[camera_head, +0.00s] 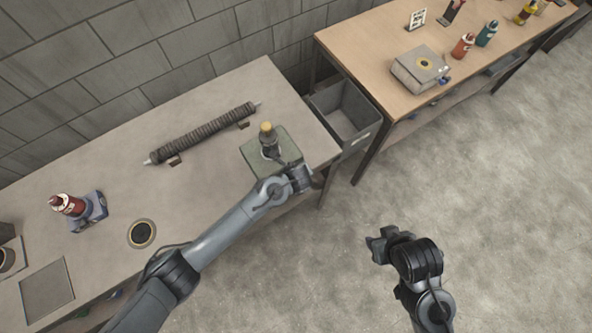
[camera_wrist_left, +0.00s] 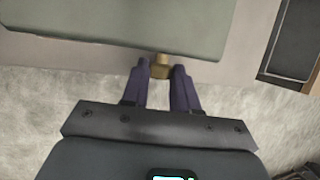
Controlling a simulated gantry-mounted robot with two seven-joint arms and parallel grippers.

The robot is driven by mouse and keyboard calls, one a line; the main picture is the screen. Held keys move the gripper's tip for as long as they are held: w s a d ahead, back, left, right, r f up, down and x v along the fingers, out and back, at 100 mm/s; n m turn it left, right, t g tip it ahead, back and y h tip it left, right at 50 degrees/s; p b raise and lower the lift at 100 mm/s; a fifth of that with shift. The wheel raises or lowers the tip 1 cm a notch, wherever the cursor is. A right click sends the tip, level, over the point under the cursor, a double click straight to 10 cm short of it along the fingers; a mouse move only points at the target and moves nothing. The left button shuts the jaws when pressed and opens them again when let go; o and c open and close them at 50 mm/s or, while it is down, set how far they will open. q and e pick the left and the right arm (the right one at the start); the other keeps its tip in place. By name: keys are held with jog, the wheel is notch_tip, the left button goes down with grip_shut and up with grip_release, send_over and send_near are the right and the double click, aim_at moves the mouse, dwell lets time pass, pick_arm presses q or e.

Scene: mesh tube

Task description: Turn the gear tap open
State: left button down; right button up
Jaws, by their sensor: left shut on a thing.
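A green-grey block (camera_head: 283,143) sits at the right end of the left bench, with a dark upright fitting with a yellow top (camera_head: 266,128) on it. In the left wrist view the block (camera_wrist_left: 120,25) fills the top. A small brass piece (camera_wrist_left: 161,66), which looks like the tap's handle, shows at the block's near edge. My left gripper (camera_wrist_left: 160,76) is shut on this brass piece, one finger on each side. In the head view my left wrist (camera_head: 298,178) hides the piece. My right gripper (camera_head: 375,249) hangs over the floor, away from the benches; its jaw gap is unclear.
A ribbed tube (camera_head: 203,132) lies on supports on the left bench (camera_head: 115,180). A red bottle (camera_head: 66,204) on a blue stand and a round ring (camera_head: 142,233) are further left. A grey bin (camera_head: 346,112) stands between the benches. The wooden bench (camera_head: 370,45) holds several bottles.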

pick_arm(q)
jog(key=c, duration=1.1)
grip_release()
jog(key=shift+c, duration=0.2)
jog(key=shift+r, duration=0.15)
jog(key=p+v, duration=0.2)
jog(key=v, duration=0.8)
jog(key=shift+s+r, duration=0.15)
jog(key=shift+r, duration=0.1)
jog(key=shift+o, duration=0.2)
